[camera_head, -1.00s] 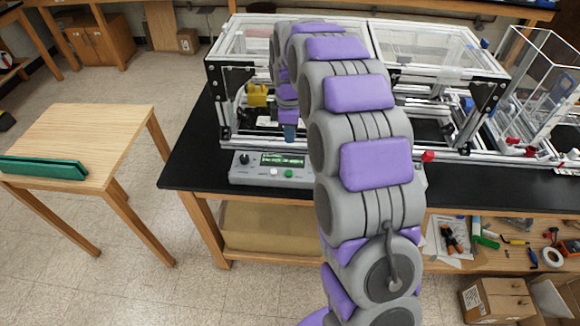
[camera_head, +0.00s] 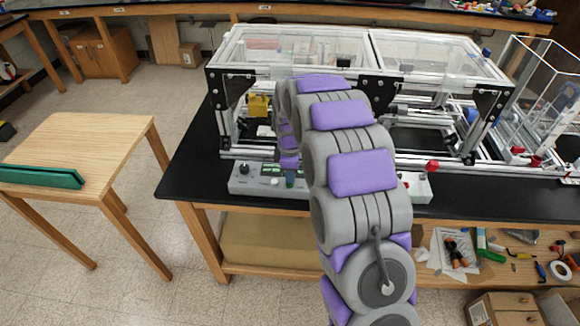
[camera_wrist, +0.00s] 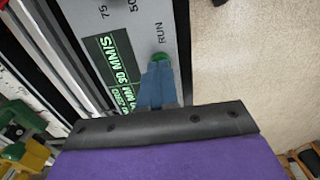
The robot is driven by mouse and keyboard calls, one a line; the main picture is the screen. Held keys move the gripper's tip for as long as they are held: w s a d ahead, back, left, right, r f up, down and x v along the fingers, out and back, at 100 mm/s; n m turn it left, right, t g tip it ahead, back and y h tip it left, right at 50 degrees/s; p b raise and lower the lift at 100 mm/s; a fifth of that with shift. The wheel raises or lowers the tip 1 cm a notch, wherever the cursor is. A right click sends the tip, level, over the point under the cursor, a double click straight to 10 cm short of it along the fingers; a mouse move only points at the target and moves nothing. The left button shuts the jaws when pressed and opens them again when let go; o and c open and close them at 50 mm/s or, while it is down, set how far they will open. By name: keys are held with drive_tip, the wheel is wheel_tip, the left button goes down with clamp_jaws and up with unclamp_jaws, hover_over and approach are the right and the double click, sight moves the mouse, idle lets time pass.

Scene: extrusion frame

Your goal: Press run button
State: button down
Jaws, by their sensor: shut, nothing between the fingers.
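The control panel (camera_head: 240,183) is a grey box with a green-lit display, a dark knob (camera_head: 244,168) and buttons, at the front edge of the black bench. In the wrist view its face (camera_wrist: 140,35) carries the word RUN beside a green button (camera_wrist: 160,57). My gripper (camera_wrist: 158,68) is shut and empty, its blue fingertips at the green button and overlapping its edge; I cannot tell whether they touch it. In the head view my gripper (camera_head: 290,180) is over the panel and hides the green button and part of the display.
A clear-walled extrusion frame (camera_head: 300,50) stands on the black bench (camera_head: 185,170) behind the panel. A red part (camera_head: 432,166) sits to the right of my arm. A wooden table (camera_head: 90,145) with a green item (camera_head: 40,176) stands at left, with open floor between.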

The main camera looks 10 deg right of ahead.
drive_tip(key=shift+f, duration=0.45)
drive_tip(key=shift+s+f+p, duration=0.15)
drive_tip(key=shift+f+p, duration=0.25)
drive_tip(key=shift+s+f, duration=0.4)
drive_tip(key=shift+f, duration=0.2)
drive_tip(key=shift+s, duration=0.1)
drive_tip(key=shift+a+r+p, duration=0.1)
drive_tip(key=shift+r+p, duration=0.2)
drive_tip(key=shift+r, duration=0.2)
wheel_tip(320, 180, up, 9)
drive_tip(key=w+d+p, duration=0.1)
drive_tip(key=p, duration=0.1)
wheel_tip(320, 180, up, 5)
drive_tip(key=p, duration=0.1)
hover_over(291, 189)
drive_tip(key=w, duration=0.1)
drive_tip(key=shift+w+d+r, duration=0.2)
drive_tip(key=shift+d, duration=0.1)
